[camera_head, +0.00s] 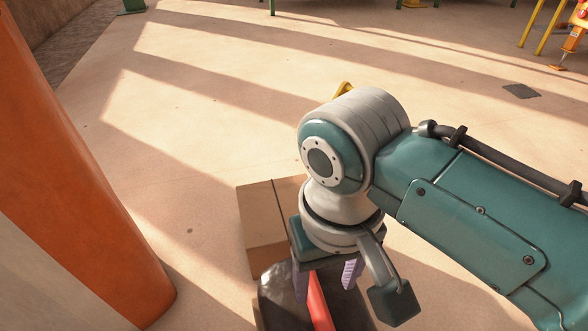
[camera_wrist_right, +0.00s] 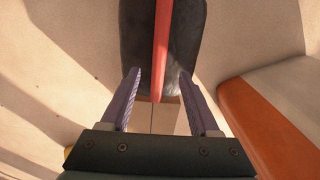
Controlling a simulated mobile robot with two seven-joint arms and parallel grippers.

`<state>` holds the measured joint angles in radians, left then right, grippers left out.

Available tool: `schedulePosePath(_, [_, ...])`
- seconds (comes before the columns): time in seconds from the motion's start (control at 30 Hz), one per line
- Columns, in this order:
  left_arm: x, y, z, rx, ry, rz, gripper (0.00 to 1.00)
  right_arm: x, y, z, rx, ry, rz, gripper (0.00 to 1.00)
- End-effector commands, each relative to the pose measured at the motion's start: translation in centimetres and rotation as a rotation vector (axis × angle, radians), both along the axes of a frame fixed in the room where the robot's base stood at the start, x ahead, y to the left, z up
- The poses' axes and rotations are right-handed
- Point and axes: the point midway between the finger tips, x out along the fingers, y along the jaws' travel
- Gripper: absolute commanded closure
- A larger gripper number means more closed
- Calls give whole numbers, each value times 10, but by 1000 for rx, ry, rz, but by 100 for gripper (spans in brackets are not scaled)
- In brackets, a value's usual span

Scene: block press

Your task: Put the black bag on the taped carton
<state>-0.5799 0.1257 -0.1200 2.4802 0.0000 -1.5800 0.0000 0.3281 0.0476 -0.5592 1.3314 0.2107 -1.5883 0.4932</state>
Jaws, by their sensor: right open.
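The black bag (camera_head: 274,296) with a red strap (camera_head: 319,303) is at the bottom of the head view, partly cut off. The tan taped carton (camera_head: 258,225) is just beyond it, and the bag overlaps its near end in the picture. I cannot tell whether the bag rests on it. My right gripper (camera_head: 326,281) is open above the bag, fingers on either side of the strap. The right wrist view shows the bag (camera_wrist_right: 136,40), the strap (camera_wrist_right: 162,50) between the open fingers (camera_wrist_right: 158,74), and part of the carton (camera_wrist_right: 166,120). My left gripper is not in view.
An orange and white pillar (camera_head: 75,165) stands at the left; it also shows in the right wrist view (camera_wrist_right: 265,115).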

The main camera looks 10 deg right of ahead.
Motion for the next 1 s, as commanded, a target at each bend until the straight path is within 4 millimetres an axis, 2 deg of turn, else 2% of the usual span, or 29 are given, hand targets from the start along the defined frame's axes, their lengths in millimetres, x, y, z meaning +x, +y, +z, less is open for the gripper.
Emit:
schedulePosePath(0.03, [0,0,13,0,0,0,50,0,0,15,1,-1,0,38])
schedulePosePath(0.1, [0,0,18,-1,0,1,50,0,0,23,0,0,0,38])
schedulePosePath(0.37, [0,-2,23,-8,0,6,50,-1,0,30,2,-1,1,38])
schedulePosePath(0.47, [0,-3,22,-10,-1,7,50,-10,2,28,28,-11,14,38])
schedulePosePath(0.57, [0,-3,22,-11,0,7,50,-30,0,30,80,-46,40,38])
schedulePosePath(0.67, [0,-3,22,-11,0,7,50,-56,-13,39,115,-109,64,38])
schedulePosePath(0.8, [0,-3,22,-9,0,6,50,-88,-46,62,96,-208,89,38])
schedulePosePath(1.0, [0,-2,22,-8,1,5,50,-117,-86,96,18,-294,126,38])
